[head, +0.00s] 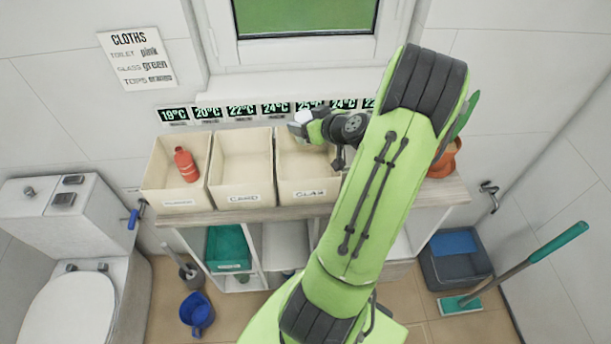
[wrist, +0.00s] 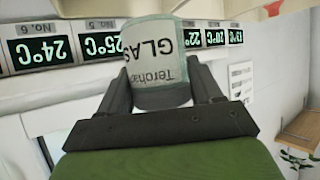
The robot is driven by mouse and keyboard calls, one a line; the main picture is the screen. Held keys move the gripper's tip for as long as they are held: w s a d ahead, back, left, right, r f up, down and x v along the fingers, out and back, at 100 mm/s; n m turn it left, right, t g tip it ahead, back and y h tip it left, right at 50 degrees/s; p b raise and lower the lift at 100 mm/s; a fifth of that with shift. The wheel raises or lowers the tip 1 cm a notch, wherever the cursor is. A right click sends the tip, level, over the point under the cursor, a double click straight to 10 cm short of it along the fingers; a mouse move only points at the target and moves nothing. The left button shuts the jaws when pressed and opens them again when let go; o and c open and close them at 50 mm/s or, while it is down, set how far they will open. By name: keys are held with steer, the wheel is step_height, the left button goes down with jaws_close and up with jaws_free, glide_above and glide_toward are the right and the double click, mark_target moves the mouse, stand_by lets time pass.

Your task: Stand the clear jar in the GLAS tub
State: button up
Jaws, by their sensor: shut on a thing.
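My gripper (wrist: 160,92) is shut on the clear jar (wrist: 160,50), which has a white label with dark lettering in the wrist view. The fingers press on its two sides. In the head view, the jar (head: 302,117) is a small pale shape at the end of my gripper (head: 306,126). It is held up near the back of the GLAS tub (head: 310,184), close to its left back corner. The tub is cream, open at the top, and its visible inside looks empty. My arm hides the tub's right side.
The CARD tub (head: 242,186) stands left of GLAS and looks empty. The far left tub (head: 172,194) holds a red bottle (head: 186,165). Temperature displays (head: 240,109) line the wall behind. A terracotta pot (head: 447,158) stands right of my arm.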

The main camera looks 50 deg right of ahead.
step_height(320, 180, down, 11)
steer(key=shift+w+d+b, duration=0.2)
steer(key=shift+d+b, duration=0.05)
steer(key=shift+b, duration=0.15)
steer(key=shift+f+b, duration=0.3)
steer(key=shift+b, duration=0.2)
steer(key=shift+f+b, duration=0.3)
steer(key=shift+b, duration=0.3)
steer(key=o, duration=1.1)
